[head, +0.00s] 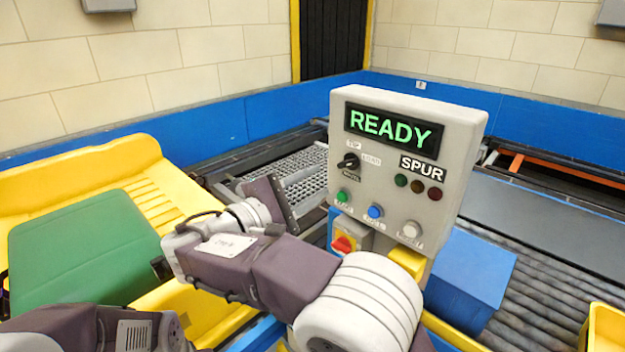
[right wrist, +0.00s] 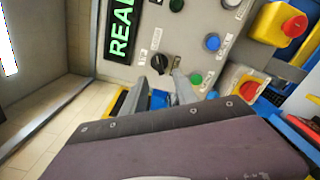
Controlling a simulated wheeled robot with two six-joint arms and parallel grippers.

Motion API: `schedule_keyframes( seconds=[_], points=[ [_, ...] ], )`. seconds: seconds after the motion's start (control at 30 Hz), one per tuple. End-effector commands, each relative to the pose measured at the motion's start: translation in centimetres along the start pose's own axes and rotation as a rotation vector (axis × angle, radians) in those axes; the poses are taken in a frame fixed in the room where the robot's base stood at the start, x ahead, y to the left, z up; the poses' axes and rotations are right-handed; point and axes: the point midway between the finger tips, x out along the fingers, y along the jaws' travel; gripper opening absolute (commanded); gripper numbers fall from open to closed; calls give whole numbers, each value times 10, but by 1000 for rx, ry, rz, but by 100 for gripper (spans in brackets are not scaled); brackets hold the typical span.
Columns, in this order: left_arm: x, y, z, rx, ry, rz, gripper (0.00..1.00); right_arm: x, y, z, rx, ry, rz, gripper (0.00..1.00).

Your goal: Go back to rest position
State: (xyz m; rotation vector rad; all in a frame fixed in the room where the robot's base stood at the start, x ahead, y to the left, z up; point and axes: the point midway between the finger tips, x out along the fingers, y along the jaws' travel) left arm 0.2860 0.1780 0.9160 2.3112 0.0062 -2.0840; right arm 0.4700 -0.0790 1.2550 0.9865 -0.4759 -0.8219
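My right arm comes in from the lower right in the head view, and its gripper (head: 277,203) is left of the control box (head: 462,118). In the right wrist view the two grey fingers of this gripper (right wrist: 158,88) stand apart with nothing between them. They point toward the box face near the black selector knob (right wrist: 160,63); I cannot tell the exact gap. The knob also shows in the head view (head: 348,161). Part of my left arm shows at the lower left of the head view; its gripper is out of view.
The box display (head: 393,128) reads READY in green. A yellow-framed green pad or container (head: 85,248) is at left. A red-and-yellow switch (head: 344,244) sits low beside the box. A blue box (head: 470,275) is at right, near a roller conveyor (head: 550,285).

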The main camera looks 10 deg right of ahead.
Motion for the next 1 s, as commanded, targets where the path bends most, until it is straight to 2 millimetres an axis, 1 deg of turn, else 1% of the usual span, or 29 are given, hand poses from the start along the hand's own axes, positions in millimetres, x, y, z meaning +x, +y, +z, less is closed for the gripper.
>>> schedule_keyframes(
  seconds=[0.07, 0.13, 0.17, 0.2, 0.23, 0.27, 0.3, 0.37, 0.4, 0.47, 0.5, 0.53, 0.6, 0.7, 0.8, 1.0],
  points=[
    [-1, 0, 0, 0, 0, 0, 0, 11, -14, -2, -19, 14, -45, 35],
    [-2, 0, 0, 0, 0, 0, 0, 30, -47, -7, -55, 52, -152, 35],
    [-3, 0, 0, 0, 0, 0, 0, 40, -69, -9, -68, 73, -221, 35],
    [-4, 0, 0, 0, 0, 0, 0, 52, -103, -10, -79, 104, -329, 35],
    [-4, 0, 0, 0, 0, 0, 0, 58, -131, -9, -80, 126, -420, 35],
    [-5, 0, 0, 0, 0, 0, 0, 61, -160, -7, -71, 148, -515, 35],
    [-6, 0, -1, 0, 0, 0, 0, 61, -197, -3, -43, 171, -647, 35],
    [-8, 0, -1, 0, 0, 0, 0, 52, -252, 4, 34, 192, -853, 35],
    [-8, 0, -1, 0, 0, 0, 0, 40, -285, 10, 114, 194, -995, 35],
    [-10, 0, -1, 0, 0, 0, 0, 17, -327, 17, 284, 175, -1206, 35],
    [-11, 0, -1, 0, 0, 0, 0, 1, -348, 20, 426, 145, -1332, 35],
    [-12, 0, -1, 0, 0, 0, 0, -9, -359, 20, 530, 117, -1406, 35],
    [-13, 0, -1, 0, 0, 0, 0, -24, -374, 21, 746, 44, -1521, 35],
    [-13, 0, -1, 0, 0, 0, 0, -32, -383, 21, 949, -37, -1588, 35],
    [-13, 0, -1, 0, 0, 0, 0, -33, -385, 21, 1022, -68, -1604, 35],
    [-13, 0, -1, 0, 0, 0, 0, -33, -385, 20, 1022, -67, -1604, 35]
  ],
)
